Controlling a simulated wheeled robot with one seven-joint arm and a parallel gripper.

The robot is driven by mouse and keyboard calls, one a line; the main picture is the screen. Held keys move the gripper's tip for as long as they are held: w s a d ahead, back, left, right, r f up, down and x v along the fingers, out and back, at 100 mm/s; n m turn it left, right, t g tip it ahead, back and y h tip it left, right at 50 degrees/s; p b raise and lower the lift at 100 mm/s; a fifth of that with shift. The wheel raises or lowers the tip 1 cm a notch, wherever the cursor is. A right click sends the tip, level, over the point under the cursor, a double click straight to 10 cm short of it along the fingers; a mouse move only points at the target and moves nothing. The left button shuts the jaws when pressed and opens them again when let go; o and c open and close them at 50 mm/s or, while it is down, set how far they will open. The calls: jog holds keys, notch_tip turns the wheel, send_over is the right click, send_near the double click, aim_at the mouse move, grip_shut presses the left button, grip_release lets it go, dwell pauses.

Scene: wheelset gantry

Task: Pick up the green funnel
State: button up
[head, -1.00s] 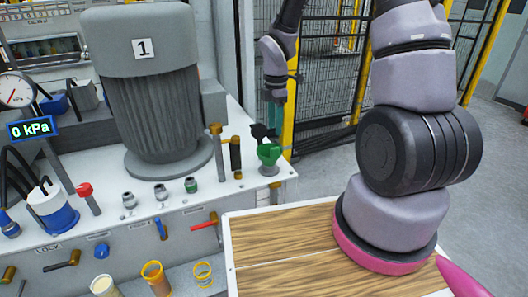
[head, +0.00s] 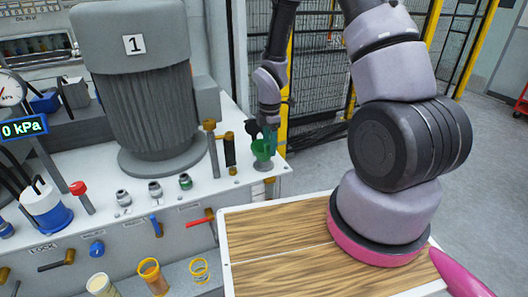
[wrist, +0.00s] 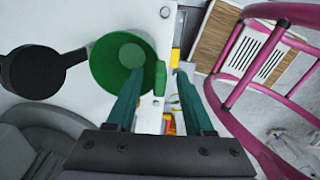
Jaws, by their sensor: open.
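The green funnel (head: 262,150) stands on a small grey stand near the right corner of the white bench top. In the wrist view the funnel (wrist: 108,62) shows from above as a round green bowl with a small tab on its right side. My gripper (head: 267,127) is just above and behind the funnel in the head view. In the wrist view my gripper (wrist: 160,75) is open, one green finger over the bowl's right part and the other right of the tab. The tab appears between the fingertips. I cannot tell whether they touch it.
A large grey motor (head: 138,90) marked 1 stands to the left on the bench. Brass-topped posts (head: 212,150) stand close left of the funnel. A black round part (wrist: 32,74) lies left of it in the wrist view. A wooden top (head: 285,255) is in front.

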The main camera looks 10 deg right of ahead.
grip_shut()
dwell(1.3)
